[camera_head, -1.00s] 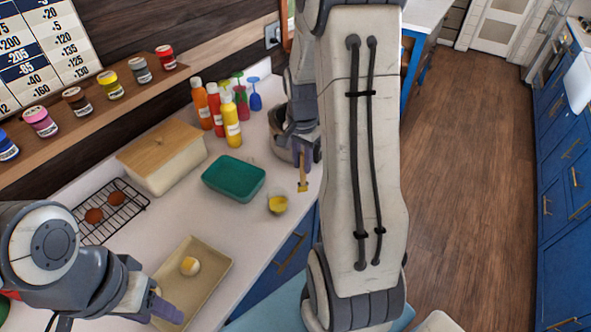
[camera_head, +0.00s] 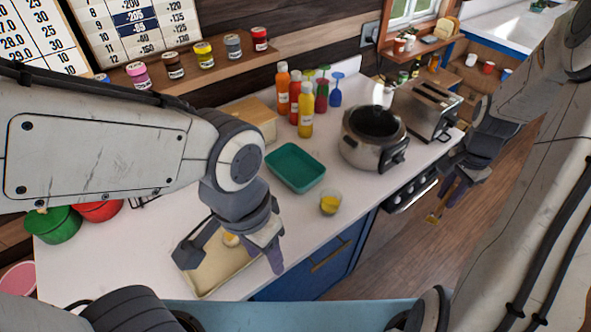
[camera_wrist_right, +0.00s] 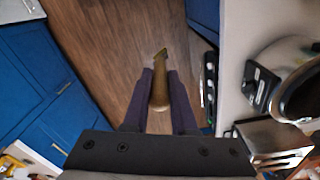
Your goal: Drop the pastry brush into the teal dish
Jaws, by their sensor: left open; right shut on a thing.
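The teal dish (camera_head: 295,167) is a rectangular, empty tray on the white counter, in the middle of the head view. My right gripper (camera_head: 455,190) is out over the wooden floor, beyond the counter's front edge, and is shut on the pastry brush (camera_head: 436,214), which hangs downward from it. In the right wrist view the pastry brush (camera_wrist_right: 160,82) sticks out between the purple fingers of my right gripper (camera_wrist_right: 160,95). My left gripper (camera_head: 262,250) is open and empty above the beige tray, left of and nearer than the teal dish.
A beige tray (camera_head: 207,277) holds an egg-like item. A yellow-filled glass cup (camera_head: 330,203) stands right of the teal dish. A slow cooker (camera_head: 372,150) and a toaster (camera_head: 425,108) stand further right. Bottles (camera_head: 305,110) are behind the dish.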

